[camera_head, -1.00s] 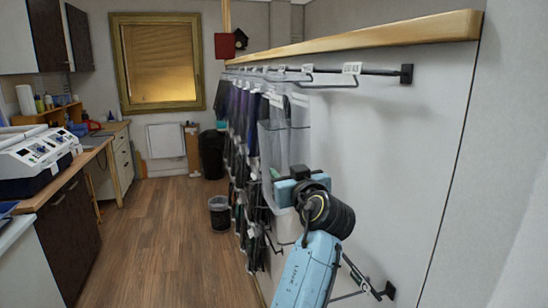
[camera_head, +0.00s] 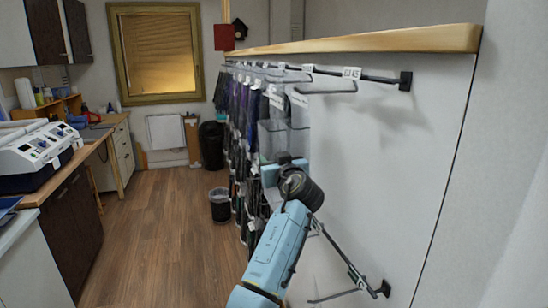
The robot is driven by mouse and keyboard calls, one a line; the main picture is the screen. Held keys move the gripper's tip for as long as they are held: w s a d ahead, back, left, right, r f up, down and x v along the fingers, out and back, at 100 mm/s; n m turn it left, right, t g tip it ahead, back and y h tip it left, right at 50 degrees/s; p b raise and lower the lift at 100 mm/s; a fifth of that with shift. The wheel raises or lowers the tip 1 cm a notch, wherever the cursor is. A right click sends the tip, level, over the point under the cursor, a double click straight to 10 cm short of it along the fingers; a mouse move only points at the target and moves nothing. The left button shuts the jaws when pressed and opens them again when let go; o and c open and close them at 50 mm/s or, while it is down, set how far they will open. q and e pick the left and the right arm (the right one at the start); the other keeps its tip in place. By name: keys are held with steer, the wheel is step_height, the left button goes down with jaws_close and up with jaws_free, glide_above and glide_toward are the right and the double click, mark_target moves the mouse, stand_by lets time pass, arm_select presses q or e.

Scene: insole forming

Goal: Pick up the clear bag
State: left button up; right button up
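A clear bag (camera_head: 274,138) shows as a see-through, box-like shape in front of the rack of hanging packs on the right wall. My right arm rises from the bottom of the view, and its blue gripper body (camera_head: 270,173) is just below the bag in the picture. The fingers are hidden behind the wrist and gripper body, so I cannot tell whether they are open, shut or touching the bag. The lower part of the bag is also hidden there. My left gripper is out of view.
Dark packs (camera_head: 240,115) hang on hooks along the wall, with bare metal hooks (camera_head: 335,88) nearer me. A lower hook arm (camera_head: 362,280) sticks out at bottom right. A waste bin (camera_head: 220,205) stands on the floor. The wooden floor (camera_head: 155,235) is clear.

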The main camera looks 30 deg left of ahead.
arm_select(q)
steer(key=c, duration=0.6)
